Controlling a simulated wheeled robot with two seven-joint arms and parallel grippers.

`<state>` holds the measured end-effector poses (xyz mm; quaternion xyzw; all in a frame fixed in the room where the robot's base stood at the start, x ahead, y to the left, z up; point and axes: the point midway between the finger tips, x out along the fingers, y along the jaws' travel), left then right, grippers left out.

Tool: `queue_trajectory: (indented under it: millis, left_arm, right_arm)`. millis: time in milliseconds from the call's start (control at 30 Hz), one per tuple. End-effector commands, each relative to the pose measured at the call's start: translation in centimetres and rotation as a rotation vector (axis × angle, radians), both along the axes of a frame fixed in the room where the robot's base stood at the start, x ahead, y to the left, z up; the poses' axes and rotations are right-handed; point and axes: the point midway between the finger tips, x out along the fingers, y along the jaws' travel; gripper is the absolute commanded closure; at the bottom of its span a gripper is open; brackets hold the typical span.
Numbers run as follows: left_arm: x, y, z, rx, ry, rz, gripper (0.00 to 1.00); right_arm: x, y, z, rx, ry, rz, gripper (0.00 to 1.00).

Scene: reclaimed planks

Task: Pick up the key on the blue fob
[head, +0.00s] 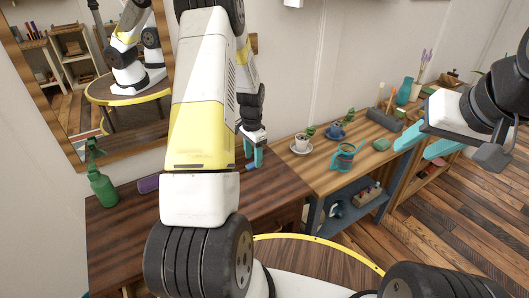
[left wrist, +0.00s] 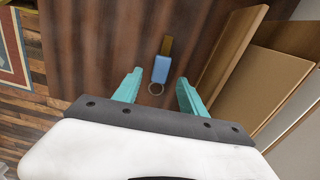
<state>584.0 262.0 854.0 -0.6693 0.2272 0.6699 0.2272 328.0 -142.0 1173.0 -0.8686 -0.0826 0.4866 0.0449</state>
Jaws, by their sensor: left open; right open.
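The blue fob (left wrist: 161,69) lies flat on the dark plank table, with a brass-coloured key (left wrist: 167,45) at its far end and a metal ring (left wrist: 156,88) at its near end. My left gripper (left wrist: 160,76) is open, its teal fingers to either side of the fob in the left wrist view. A gap shows between each finger and the fob. In the head view the left gripper (head: 252,154) points down over the table by the wall, and the key cannot be made out. My right gripper (head: 424,146) is open and empty at the right, away from the table.
The dark table (head: 115,235) holds a green spray bottle (head: 102,186) and a purple item (head: 148,184). A wood-framed mirror (head: 150,150) is behind.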

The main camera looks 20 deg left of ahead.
Motion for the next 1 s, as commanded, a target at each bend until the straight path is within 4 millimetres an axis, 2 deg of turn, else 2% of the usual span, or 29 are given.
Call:
queue_trajectory:
  millis: [33, 133, 400, 467, 667, 1000]
  left_arm:
    - [0.0, 0.0, -0.9, -0.001, 0.002, 0.000, 0.51]
    - [0.0, 0.0, -1.8, 0.000, 0.001, 0.000, 0.51]
    - [0.0, 0.0, -2.1, 0.000, -0.001, 0.001, 0.51]
    - [0.0, 0.0, -2.1, 0.000, -0.001, 0.001, 0.61]
    - [0.0, 0.0, -2.1, 0.000, -0.001, 0.001, 1.00]
    - [0.0, 0.0, -2.0, 0.000, -0.002, 0.001, 1.00]
  right_arm:
    - [0.0, 0.0, 0.0, 0.000, 0.000, 0.000, 0.57]
    - [0.0, 0.0, 0.0, 0.000, 0.000, 0.000, 0.57]
    - [0.0, 0.0, 0.0, 0.000, 0.000, 0.000, 0.57]
    - [0.0, 0.0, 0.0, 0.000, 0.000, 0.000, 0.57]
    - [0.0, 0.0, 0.0, 0.000, 0.000, 0.000, 0.57]
    - [0.0, 0.0, 0.0, 0.000, 0.000, 0.000, 0.57]
